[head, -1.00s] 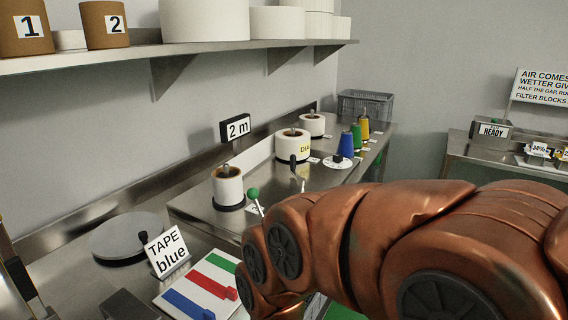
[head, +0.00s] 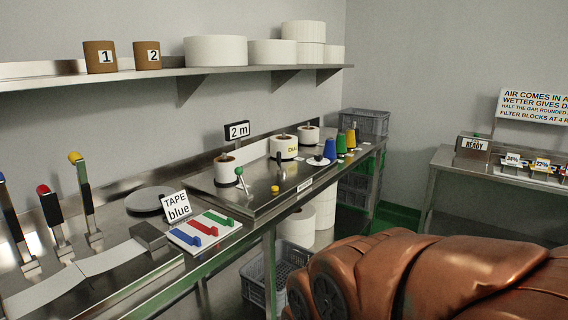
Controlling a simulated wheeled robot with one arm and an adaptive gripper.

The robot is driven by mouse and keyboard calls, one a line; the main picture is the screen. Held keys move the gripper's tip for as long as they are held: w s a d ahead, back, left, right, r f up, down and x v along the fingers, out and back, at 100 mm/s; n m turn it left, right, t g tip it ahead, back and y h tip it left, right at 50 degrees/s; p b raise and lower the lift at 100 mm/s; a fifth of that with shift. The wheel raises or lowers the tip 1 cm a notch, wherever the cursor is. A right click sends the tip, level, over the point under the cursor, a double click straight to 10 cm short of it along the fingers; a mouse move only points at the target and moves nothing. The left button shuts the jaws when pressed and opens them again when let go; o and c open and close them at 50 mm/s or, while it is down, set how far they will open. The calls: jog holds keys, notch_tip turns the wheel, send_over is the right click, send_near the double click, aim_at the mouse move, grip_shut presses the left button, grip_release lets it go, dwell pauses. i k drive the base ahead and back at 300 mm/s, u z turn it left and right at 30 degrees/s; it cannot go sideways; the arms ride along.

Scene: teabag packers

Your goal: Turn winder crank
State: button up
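No part is labelled as a winder crank. A flat grey disc (head: 147,201) lies on the left bench, partly behind the "TAPE blue" card (head: 176,206); a dark piece shows at its right edge, too small to make out. A lever with a green knob (head: 239,171) stands upright on the steel bench, just in front of a white roll (head: 225,170). My copper-coloured arm fills the lower right, well right of both. My gripper is out of the picture.
Red-, yellow- and blue-knobbed levers (head: 53,218) stand at the far left. Coloured thread cones (head: 330,150) and more rolls (head: 285,147) stand farther along the bench. A shelf (head: 170,77) runs above. A grey crate (head: 268,280) sits below; floor shows between the benches.

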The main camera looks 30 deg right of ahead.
aim_at(283, 172)
jog(key=z, duration=0.5)
jog(key=i, duration=0.6)
jog(key=z, duration=0.55)
jog(key=i, duration=0.7)
jog(key=u, duration=0.7)
jog(key=i, duration=0.7)
jog(key=u, duration=0.65)
